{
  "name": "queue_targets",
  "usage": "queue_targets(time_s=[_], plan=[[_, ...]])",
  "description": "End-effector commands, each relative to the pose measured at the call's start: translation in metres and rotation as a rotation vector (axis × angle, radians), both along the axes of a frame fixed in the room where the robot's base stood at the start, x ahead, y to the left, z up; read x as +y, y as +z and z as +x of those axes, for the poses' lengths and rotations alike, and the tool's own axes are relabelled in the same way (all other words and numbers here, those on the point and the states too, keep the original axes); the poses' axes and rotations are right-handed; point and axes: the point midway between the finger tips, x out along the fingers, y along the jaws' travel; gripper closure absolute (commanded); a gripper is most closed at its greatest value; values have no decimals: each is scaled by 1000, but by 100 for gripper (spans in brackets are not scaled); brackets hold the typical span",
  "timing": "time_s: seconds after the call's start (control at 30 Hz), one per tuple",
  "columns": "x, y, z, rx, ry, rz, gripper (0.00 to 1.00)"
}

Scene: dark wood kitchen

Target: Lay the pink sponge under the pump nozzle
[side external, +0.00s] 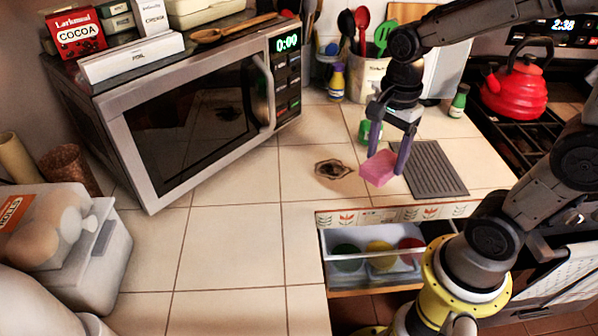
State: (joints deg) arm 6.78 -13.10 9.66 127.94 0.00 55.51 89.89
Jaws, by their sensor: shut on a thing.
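The pink sponge (378,169) is between the fingers of my gripper (387,162), which is shut on it. The sponge is tilted, at the left edge of the grey ribbed mat (433,168) in the picture. I cannot tell whether it touches the counter. A green object (366,131) stands just behind my gripper and is partly hidden by its finger. I cannot make out a pump nozzle clearly in this view.
A dark stain (333,169) marks the tiles left of the sponge. An open drawer (330,269) with coloured items juts out below the counter edge. The microwave (190,110) stands left, a utensil holder (370,80) behind.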

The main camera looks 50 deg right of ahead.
Motion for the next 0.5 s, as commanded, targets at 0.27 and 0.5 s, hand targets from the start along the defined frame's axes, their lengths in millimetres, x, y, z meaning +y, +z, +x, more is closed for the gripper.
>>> queue_targets(time_s=[0.27, 0.5], plan=[[15, -41, 80, 5, 573, 2, 85], [26, -68, 135, 2, 1041, 1, 85]])
